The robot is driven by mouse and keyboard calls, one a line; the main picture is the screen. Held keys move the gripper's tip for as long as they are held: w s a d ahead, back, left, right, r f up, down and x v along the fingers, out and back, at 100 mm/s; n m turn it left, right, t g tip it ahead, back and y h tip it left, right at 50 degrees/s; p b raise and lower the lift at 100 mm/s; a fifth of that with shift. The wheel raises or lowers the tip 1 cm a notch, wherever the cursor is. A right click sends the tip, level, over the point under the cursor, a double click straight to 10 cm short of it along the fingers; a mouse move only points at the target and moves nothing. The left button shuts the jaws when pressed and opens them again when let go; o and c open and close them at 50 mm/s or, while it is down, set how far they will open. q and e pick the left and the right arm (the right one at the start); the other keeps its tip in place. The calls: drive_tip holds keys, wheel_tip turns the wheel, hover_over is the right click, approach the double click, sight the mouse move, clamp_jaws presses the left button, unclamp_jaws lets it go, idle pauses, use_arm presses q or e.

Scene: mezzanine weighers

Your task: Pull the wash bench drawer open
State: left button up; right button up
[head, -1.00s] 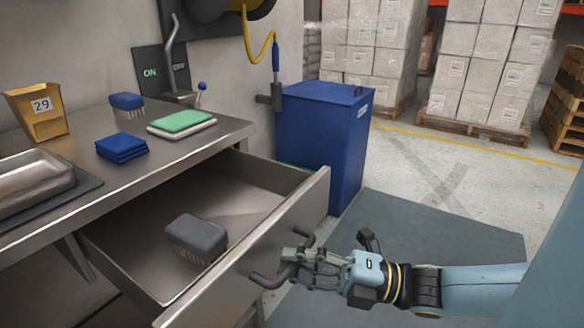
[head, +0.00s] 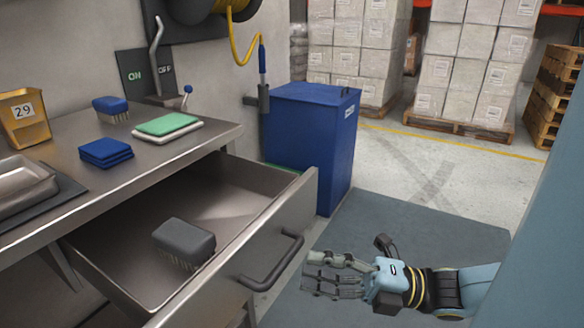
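The wash bench drawer (head: 243,262) is pulled well out from under the steel bench top, with its inside showing. A dark grey brush (head: 184,238) lies in it, bristles down. The drawer's dark bar handle (head: 272,268) is on its front face and is bare. My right gripper (head: 328,275) is just to the right of the handle, apart from it. Its fingers are extended and empty, and it looks open. My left gripper is not in view.
The bench top (head: 160,160) holds folded blue cloths (head: 105,152), a blue brush (head: 110,107), a green-topped pad (head: 167,125), a yellow container (head: 23,117) and a metal tray (head: 22,182). A blue bin (head: 312,135) stands behind the drawer. The floor mat (head: 400,225) is clear beyond my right gripper.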

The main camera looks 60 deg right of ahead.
drive_tip(key=v, duration=0.6)
drive_tip(key=shift+s+d, duration=0.15)
drive_tip(key=shift+s, duration=0.05)
